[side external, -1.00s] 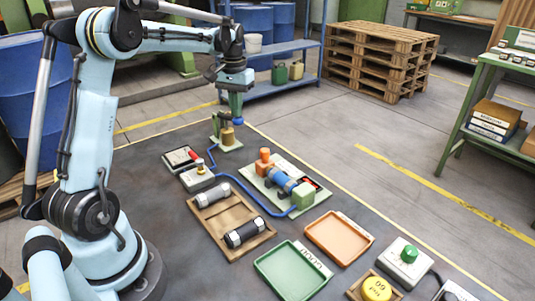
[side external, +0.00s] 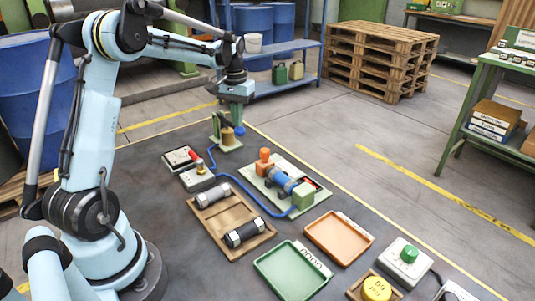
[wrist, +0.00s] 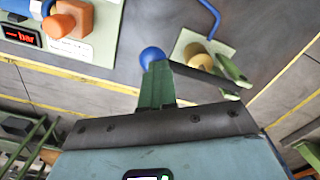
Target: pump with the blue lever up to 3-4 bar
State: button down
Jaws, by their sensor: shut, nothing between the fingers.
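The hand pump (side external: 226,137) stands on a pale green plate at the far edge of the table, with a brass-coloured cylinder. Its lever ends in a blue ball (side external: 240,130); in the wrist view the blue ball (wrist: 152,55) shows with a dark lever bar (wrist: 200,77) leading to the pump. My gripper (side external: 240,118) is shut and empty, pointing down right above the ball. In the wrist view its green fingers (wrist: 158,68) end at the ball; I cannot tell whether they touch it. A red "bar" display (wrist: 20,36) shows at the left, its number unreadable.
A blue hose (side external: 245,190) runs from the valve block (side external: 197,180) to the green fixture plate (side external: 270,192). Nearer are a wooden tray (side external: 222,235) with dark cylinders, a green tray (side external: 258,265) and an orange tray (side external: 350,258).

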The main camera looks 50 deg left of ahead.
jog(key=shift+a+f, duration=0.1)
jog(key=shift+f, duration=0.6)
jog(key=shift+r, duration=2.65)
jog(key=shift+f, duration=2.65)
jog(key=shift+r, duration=5.15)
